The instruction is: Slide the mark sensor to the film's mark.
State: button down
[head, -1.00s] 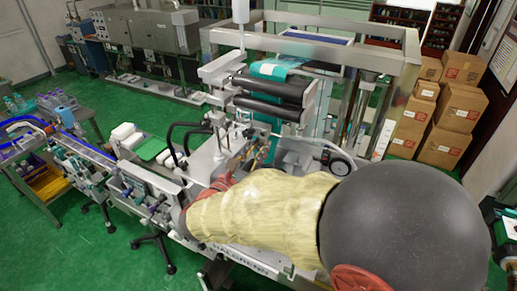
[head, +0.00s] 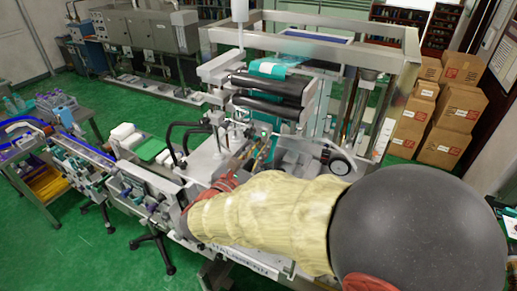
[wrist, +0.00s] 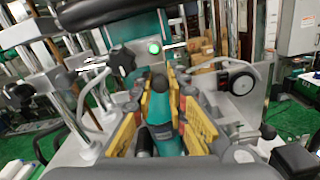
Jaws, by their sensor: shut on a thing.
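The teal film (head: 268,68) runs over dark rollers at the top of the machine and hangs down behind them. It also shows in the wrist view (wrist: 146,30). The mark sensor (wrist: 154,48) is a small pale unit with a lit green lamp, on a thin horizontal rod in front of the film. My gripper (wrist: 160,80), with yellow finger pads, points at it and is shut on its near part, a grey rounded piece between the fingertips. In the head view my gripper (head: 259,148) is small. The film's mark cannot be made out.
A black star knob (wrist: 122,62) sits just left of the sensor. A black-rimmed wheel (wrist: 242,82) is to the right. A black roller (wrist: 105,10) crosses above. Metal posts stand left of my fingers. Cardboard boxes (head: 452,110) are stacked far right.

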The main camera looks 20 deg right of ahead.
jog(key=c, duration=1.9)
grip_release()
jog(key=shift+a, duration=0.1)
jog(key=shift+o, duration=0.8)
jog(key=shift+f, duration=0.1)
jog(key=shift+s+f, duration=0.1)
jog(key=shift+s, duration=0.05)
jog(key=shift+s+a, duration=0.3)
jog(key=shift+a, duration=0.05)
jog(key=v, duration=1)
jog(key=shift+s+a+r, duration=0.25)
jog(key=shift+a+r, duration=0.05)
